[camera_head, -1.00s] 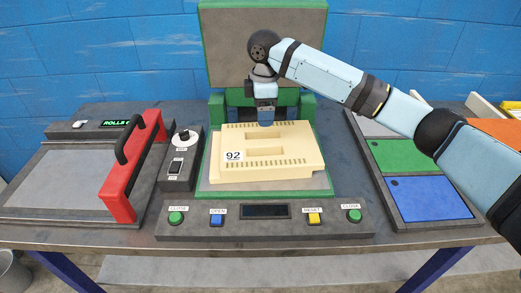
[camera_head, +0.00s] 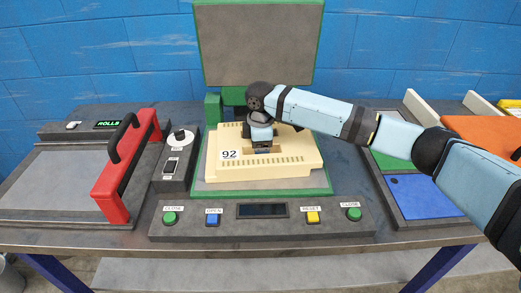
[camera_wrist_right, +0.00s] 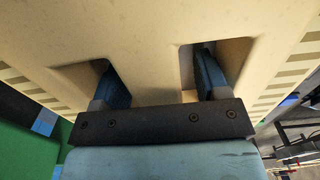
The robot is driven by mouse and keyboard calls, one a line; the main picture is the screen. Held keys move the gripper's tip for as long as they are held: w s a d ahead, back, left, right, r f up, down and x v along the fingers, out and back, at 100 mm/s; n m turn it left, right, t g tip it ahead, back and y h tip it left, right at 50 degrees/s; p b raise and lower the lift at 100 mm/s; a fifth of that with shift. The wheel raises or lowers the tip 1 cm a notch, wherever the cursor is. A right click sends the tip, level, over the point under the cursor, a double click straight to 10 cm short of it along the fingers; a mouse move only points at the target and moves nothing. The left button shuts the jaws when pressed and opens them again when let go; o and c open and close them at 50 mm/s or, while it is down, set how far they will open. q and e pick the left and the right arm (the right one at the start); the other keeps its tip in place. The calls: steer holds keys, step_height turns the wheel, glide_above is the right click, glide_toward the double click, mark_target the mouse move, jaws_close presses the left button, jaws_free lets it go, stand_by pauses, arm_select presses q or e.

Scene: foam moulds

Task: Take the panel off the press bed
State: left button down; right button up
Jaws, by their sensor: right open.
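The cream panel (camera_head: 295,170), labelled 92, lies flat on the grey, green-rimmed press bed (camera_head: 212,186) in the head view. It has recesses in its middle and rows of small slots along its edges. My right gripper (camera_head: 262,150) is over the panel's middle, pointing down. In the right wrist view, its two blue fingers (camera_wrist_right: 162,80) reach into two recesses of the panel (camera_wrist_right: 150,50), one on each side of the rib between them. The fingers are spread apart, and their tips are hidden inside the recesses. My left gripper is not in view.
The press's upper plate (camera_head: 258,45) stands raised behind the bed. A control box with buttons (camera_head: 262,211) is in front. A red-barred roll unit (camera_head: 125,175) stands left. Blue (camera_head: 425,197) and green flat areas lie right, beneath my right arm.

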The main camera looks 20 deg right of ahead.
steer(key=c, duration=1.1)
steer(key=shift+r, duration=0.1)
